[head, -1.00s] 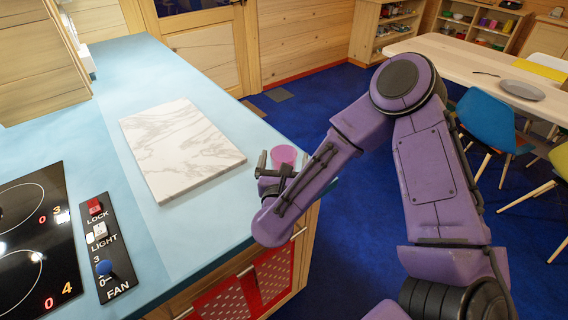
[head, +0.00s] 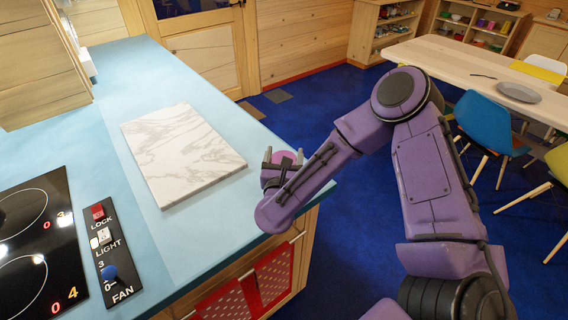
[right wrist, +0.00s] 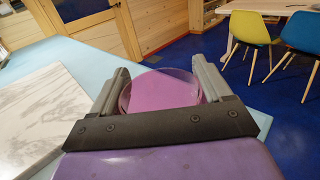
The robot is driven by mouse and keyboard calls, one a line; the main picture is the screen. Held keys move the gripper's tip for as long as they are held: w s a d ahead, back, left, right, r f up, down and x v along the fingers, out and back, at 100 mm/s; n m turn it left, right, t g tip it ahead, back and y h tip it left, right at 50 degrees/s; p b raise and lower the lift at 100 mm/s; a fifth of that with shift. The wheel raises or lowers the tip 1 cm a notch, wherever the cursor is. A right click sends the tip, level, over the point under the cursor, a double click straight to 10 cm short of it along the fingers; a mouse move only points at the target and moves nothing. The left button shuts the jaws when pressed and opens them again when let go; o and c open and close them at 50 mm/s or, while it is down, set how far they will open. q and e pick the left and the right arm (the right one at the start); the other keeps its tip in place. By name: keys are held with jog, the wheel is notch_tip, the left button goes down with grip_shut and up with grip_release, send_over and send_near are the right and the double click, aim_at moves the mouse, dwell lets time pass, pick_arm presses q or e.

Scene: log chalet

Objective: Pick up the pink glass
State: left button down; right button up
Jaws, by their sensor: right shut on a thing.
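The pink glass (head: 284,157) is near the right edge of the blue counter (head: 217,110), partly hidden by my right gripper (head: 283,157). In the right wrist view the glass (right wrist: 163,90) sits between the two grey fingers of the right gripper (right wrist: 163,88), its round rim facing the camera. The right gripper is shut on the glass. I cannot tell whether the glass still touches the counter. My left gripper is not in view.
A white marble board (head: 182,152) lies left of the gripper. A black cooktop (head: 35,245) and a fan and light switch panel (head: 107,252) are at the lower left. A table (head: 480,68) with chairs stands across the blue floor.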

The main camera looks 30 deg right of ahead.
jog(key=shift+r, duration=0.45)
jog(key=s+a+r+p, duration=0.3)
jog(key=s+r+p, duration=0.2)
jog(key=s+r, duration=0.1)
jog(key=s+a+r+p, duration=0.3)
jog(key=s+r+p, duration=0.2)
jog(key=s+r, duration=0.1)
jog(key=shift+s+a+p, duration=0.25)
jog(key=shift+a+p, duration=0.05)
jog(key=shift+p, duration=0.1)
